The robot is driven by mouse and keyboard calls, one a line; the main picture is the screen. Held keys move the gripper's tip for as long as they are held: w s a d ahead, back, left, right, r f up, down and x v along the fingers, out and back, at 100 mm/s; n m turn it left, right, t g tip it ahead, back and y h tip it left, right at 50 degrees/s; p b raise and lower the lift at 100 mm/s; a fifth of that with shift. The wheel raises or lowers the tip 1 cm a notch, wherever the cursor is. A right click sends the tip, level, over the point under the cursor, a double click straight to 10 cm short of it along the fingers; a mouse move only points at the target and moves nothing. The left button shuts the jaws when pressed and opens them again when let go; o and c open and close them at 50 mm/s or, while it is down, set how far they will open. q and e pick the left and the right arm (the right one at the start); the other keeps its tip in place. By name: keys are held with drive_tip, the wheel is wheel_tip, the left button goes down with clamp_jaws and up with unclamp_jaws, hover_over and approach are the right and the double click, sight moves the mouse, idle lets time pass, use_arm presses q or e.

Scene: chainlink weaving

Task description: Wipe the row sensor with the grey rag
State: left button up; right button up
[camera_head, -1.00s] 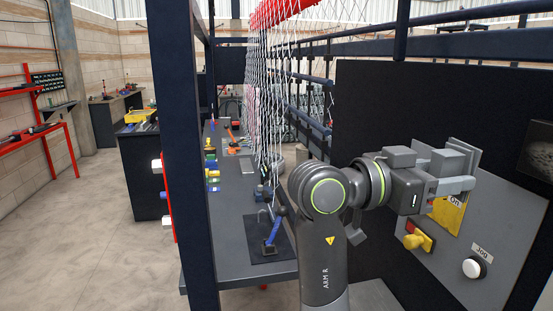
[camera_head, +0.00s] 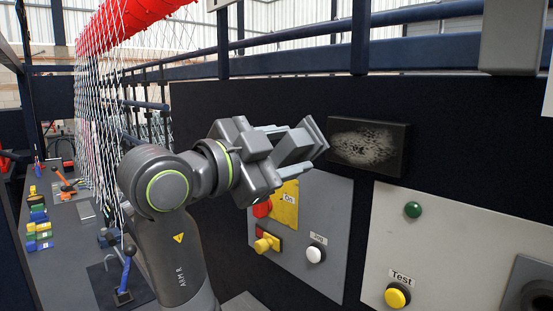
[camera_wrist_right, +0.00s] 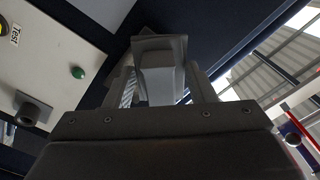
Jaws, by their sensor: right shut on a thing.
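The row sensor (camera_head: 368,145) is a dark box on the black wall panel, its face smeared with pale grey. My right gripper (camera_head: 297,148) is just left of it in the head view, and a narrow dark gap shows between them. The gripper is shut on a grey, blocky thing, which I take to be the grey rag; it shows between the fingers in the right wrist view (camera_wrist_right: 160,85). I cannot make out its folds or edges well. My left gripper is not in view.
Below the sensor are a grey panel with a yellow On plate (camera_head: 285,205) and a white Jog button (camera_head: 316,253), and a pale panel with a yellow Test button (camera_head: 397,295) and green lamp (camera_head: 413,209). White netting (camera_head: 105,120) hangs at left.

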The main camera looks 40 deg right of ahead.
sight(391, 153)
drive_tip(key=d+p, duration=0.2)
drive_tip(key=d, duration=0.1)
drive_tip(key=shift+w+d+r, duration=0.1)
drive_tip(key=shift+d+r, duration=0.05)
drive_tip(key=shift+d, duration=0.25)
drive_tip(key=shift+w+d+p, duration=0.1)
drive_tip(key=shift+d+p, duration=0.2)
drive_tip(key=shift+d, duration=0.5)
drive_tip(key=shift+w+d, duration=0.1)
drive_tip(key=shift+d, duration=0.9)
drive_tip(key=shift+s, duration=1.95)
drive_tip(key=shift+s+d+p, duration=0.15)
drive_tip(key=shift+s+p, duration=0.15)
drive_tip(key=shift+s, duration=0.85)
drive_tip(key=shift+s+d+p, duration=0.15)
drive_tip(key=shift+s+p, duration=0.1)
drive_tip(key=shift+s, duration=0.85)
drive_tip(key=shift+s+d, duration=0.2)
drive_tip(key=shift+s, duration=1.3)
drive_tip(key=shift+w, duration=0.1)
